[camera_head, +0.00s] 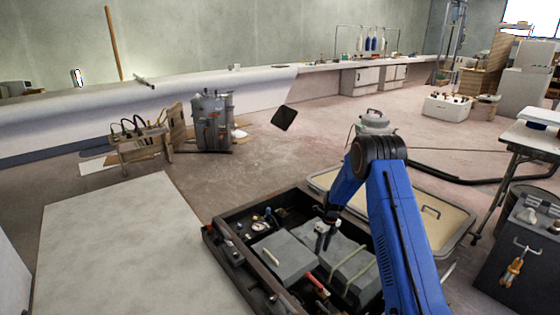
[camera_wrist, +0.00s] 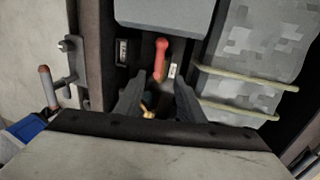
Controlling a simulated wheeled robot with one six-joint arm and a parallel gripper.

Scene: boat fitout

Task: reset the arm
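My gripper (camera_head: 325,236) hangs at the end of my blue arm, pointing down over an open dark toolbox (camera_head: 222,262). In the wrist view the two dark fingers (camera_wrist: 160,84) stand apart with a gap between them, and I see nothing gripped. A red-handled tool (camera_wrist: 161,50) lies in the box just beyond the fingertips; a red handle also shows in the head view (camera_head: 317,285). A grey case (camera_head: 284,257) and a strapped grey case (camera_head: 349,270) lie beside the gripper. A pale panel (camera_wrist: 150,158) with a dark edge hides the finger bases.
A large pale tabletop (camera_head: 115,245) stands left of the toolbox. A beige lid or tray (camera_head: 440,215) with handles lies to the right. A dark cabinet (camera_head: 520,262) with pliers stands at far right. Metal canisters (camera_head: 212,120) are behind; the middle floor is mostly clear.

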